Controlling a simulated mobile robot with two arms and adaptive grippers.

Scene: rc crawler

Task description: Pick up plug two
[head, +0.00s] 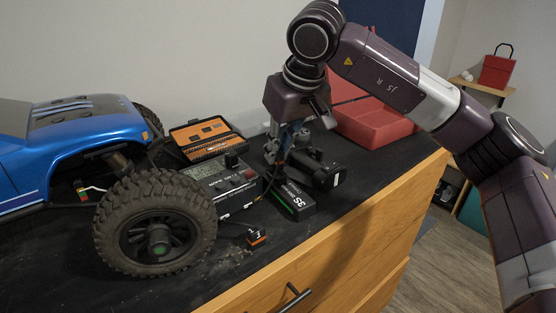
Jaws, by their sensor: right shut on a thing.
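My right gripper (284,151) points down over the back of the dark bench, behind a black battery pack marked 3S (293,203). It is shut on what seems to be plug two, which is small and mostly hidden by the fingers. Thin dark leads run down near the fingers, between the charger and the battery. A small black and orange plug (257,237) lies on the bench in front of the charger (230,185), with a dark wire to it. My left gripper is not in view.
A blue crawler car (80,130) with a big tyre fills the left. An open orange tool case (205,138) lies behind the charger. A black device (320,172) lies right of the gripper. A red box (375,125) stands behind. The bench's front edge is close.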

